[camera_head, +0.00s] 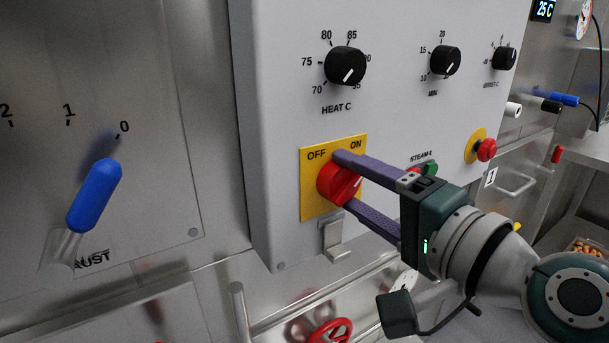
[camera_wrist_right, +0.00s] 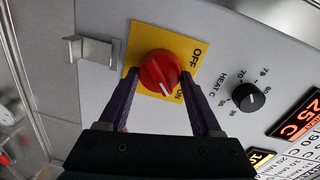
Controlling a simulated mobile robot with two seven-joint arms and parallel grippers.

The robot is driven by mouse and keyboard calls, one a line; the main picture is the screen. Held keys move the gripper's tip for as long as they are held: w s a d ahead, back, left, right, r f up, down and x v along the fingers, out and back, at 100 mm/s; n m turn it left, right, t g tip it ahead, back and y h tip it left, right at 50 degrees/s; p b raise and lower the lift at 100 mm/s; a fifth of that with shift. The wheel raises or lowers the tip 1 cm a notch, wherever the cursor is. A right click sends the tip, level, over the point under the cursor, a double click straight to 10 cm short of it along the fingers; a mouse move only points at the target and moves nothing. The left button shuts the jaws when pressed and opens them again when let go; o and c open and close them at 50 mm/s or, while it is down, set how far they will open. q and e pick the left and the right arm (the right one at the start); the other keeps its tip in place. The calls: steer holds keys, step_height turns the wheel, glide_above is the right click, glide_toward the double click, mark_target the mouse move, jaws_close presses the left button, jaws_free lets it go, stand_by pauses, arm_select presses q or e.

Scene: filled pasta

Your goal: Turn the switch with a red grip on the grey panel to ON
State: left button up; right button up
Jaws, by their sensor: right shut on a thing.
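The switch with a red grip (camera_head: 333,184) sits on a yellow plate (camera_head: 311,208) on the grey panel (camera_head: 275,120). The plate reads OFF at left and ON at right. The grip's white mark slants up and right, toward ON. My right gripper (camera_head: 346,181) is shut on the red grip, one purple finger above it and one below. In the wrist view the red grip (camera_wrist_right: 157,70) sits between the fingers of my right gripper (camera_wrist_right: 160,76), and its white mark lies near the word ON. My left gripper is not in view.
Black HEAT C (camera_head: 345,65) and MIN (camera_head: 445,60) knobs are above. A green STEAM button (camera_head: 430,168) and a red stop button (camera_head: 486,149) are to the right. A metal hook (camera_head: 334,242) is just below the plate. A blue lever (camera_head: 95,195) is at left.

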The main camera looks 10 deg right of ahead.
stand_by(0.4)
steer(key=o, duration=1.4)
steer(key=shift+b+v, duration=0.4)
steer(key=shift+v, duration=4.6)
